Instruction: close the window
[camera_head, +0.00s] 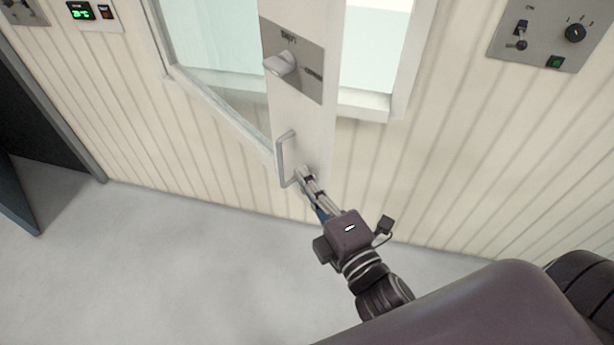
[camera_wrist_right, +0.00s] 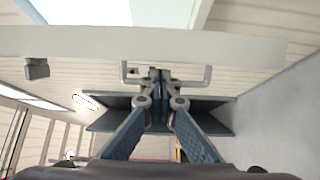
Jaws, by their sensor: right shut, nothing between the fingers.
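The window's white sash (camera_head: 305,125) stands swung open from the wall, and its glass runs back to the left side of the white window frame (camera_head: 368,105). On the sash are a grey latch knob (camera_head: 281,64) on a dark plate and, lower down, a U-shaped handle (camera_head: 281,160). My right gripper (camera_head: 303,174) is shut and empty, its fingertips just right of the handle's lower part. In the right wrist view the shut fingertips (camera_wrist_right: 160,74) lie between the two ends of the handle (camera_wrist_right: 207,76); contact cannot be told. My left gripper is out of view.
A switch panel (camera_head: 552,33) is on the ribbed wall at right, and a small green display (camera_head: 80,11) is at upper left. A dark doorway (camera_head: 45,115) is at far left. The grey floor (camera_head: 190,260) below the window is clear.

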